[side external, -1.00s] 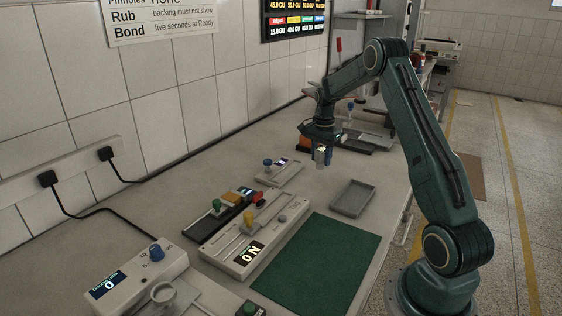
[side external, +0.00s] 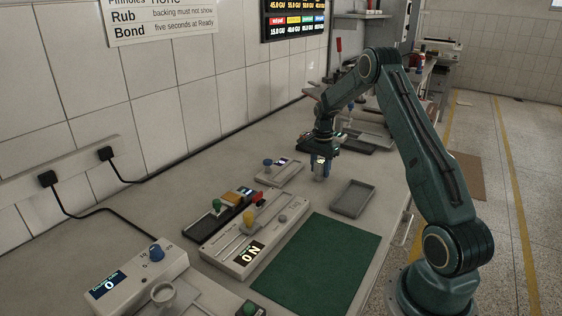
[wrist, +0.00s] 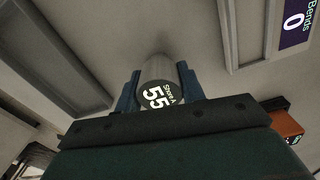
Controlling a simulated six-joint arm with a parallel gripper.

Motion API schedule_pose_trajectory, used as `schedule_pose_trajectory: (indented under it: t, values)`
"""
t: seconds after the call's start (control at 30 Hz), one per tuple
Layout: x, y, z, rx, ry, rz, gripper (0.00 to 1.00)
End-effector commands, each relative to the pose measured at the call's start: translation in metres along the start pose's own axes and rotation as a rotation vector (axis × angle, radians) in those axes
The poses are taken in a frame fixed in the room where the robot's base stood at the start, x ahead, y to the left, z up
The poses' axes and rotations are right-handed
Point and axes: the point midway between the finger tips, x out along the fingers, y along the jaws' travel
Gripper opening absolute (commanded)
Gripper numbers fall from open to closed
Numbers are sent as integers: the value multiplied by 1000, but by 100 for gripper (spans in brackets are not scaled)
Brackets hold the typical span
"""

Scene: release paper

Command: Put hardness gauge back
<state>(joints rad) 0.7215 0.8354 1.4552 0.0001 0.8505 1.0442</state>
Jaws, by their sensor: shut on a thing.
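The hardness gauge (wrist: 157,78) is a grey metal cylinder with a lit face reading "Shore A 55" in the wrist view. In the side external view, the gauge (side external: 319,171) hangs below my wrist over the bench. My gripper (wrist: 160,86) is shut on it, with a blue finger on either side. In the side external view, my gripper (side external: 320,160) is between a small grey device and an empty grey tray. The gauge looks about upright. Its lower end is at or close to the bench; I cannot tell whether it touches.
The grey tray (side external: 353,211) lies to the right of the gauge and the small bend-counter device (side external: 280,183) to its left. A green mat (side external: 340,246) and a long grey device (side external: 222,252) lie nearer the camera. Bare bench shows around the gauge.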

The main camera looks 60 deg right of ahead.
Motion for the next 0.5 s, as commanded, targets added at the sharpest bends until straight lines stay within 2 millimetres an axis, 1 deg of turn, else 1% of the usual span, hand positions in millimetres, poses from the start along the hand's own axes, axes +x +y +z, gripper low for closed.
schedule_pose_trajectory:
  t: [0.03, 0.1, 0.13, 0.5]
  values:
    - [1, 0, 0, 0, 0, 0, 43]
    - [1, 0, 0, 0, 0, 0, 57]
    - [1, 0, 0, 0, 0, 0, 61]
    - [-1, 0, 0, 0, 0, 0, 61]
